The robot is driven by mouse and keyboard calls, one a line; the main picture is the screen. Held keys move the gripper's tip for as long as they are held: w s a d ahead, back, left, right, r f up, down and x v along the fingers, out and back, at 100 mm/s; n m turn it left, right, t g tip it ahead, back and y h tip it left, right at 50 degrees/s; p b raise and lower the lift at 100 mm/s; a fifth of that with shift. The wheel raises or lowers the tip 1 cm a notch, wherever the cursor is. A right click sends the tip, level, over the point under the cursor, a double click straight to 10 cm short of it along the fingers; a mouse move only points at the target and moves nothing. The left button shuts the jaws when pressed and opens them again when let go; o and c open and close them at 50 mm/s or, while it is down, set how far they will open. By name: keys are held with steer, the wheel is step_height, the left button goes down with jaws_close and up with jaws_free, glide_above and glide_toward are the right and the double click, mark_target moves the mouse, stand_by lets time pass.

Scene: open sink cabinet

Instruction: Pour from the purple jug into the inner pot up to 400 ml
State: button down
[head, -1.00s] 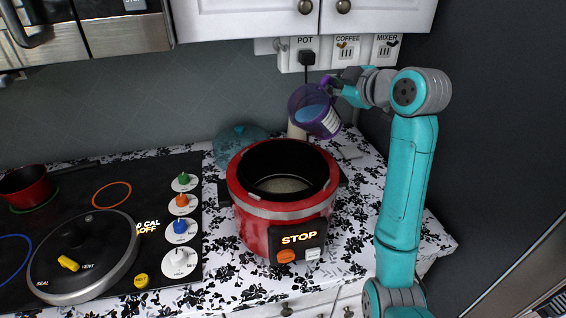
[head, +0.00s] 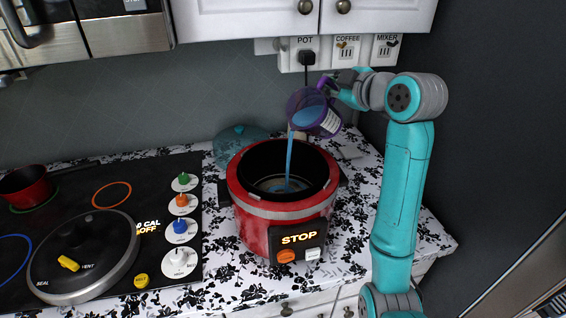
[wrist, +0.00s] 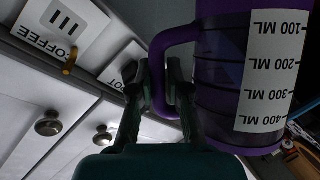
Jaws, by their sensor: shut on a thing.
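The purple jug (head: 316,113) is tilted to the left above the red cooker (head: 285,209). A blue stream (head: 289,160) runs from its lip down into the inner pot (head: 262,163), where some blue liquid shows on the bottom. My gripper (head: 326,83) is shut on the jug's handle at the upper right of the jug. The wrist view shows the fingers on the purple handle (wrist: 160,60) and the jug's scale label (wrist: 268,72), marked 100 to 400 ML and upside down. The liquid level in the jug cannot be read there.
A glass lid-like blue vessel (head: 232,143) stands behind the cooker. The stove (head: 150,205) with a black lid (head: 85,258) and a small red pot (head: 25,187) lies to the left. A socket strip (head: 340,53) is on the wall.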

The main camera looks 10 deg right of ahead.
mark_target(317, 88)
steer(key=shift+s+a+r+n+t+h, duration=0.15)
steer(key=shift+s+a+n+t, duration=0.2)
steer(key=shift+a+n, duration=0.25)
steer(key=shift+s+a+n+t+h, duration=0.15)
steer(key=shift+s+a+n+t, duration=0.2)
steer(key=shift+n, duration=0.35)
stand_by(2.4)
steer(key=shift+s+a+n, duration=0.3)
steer(key=shift+a+n, duration=0.05)
steer(key=shift+a, duration=0.2)
steer(key=shift+s+a+n, duration=0.25)
steer(key=shift+a+n, duration=0.1)
steer(key=shift+a, duration=0.15)
stand_by(1.0)
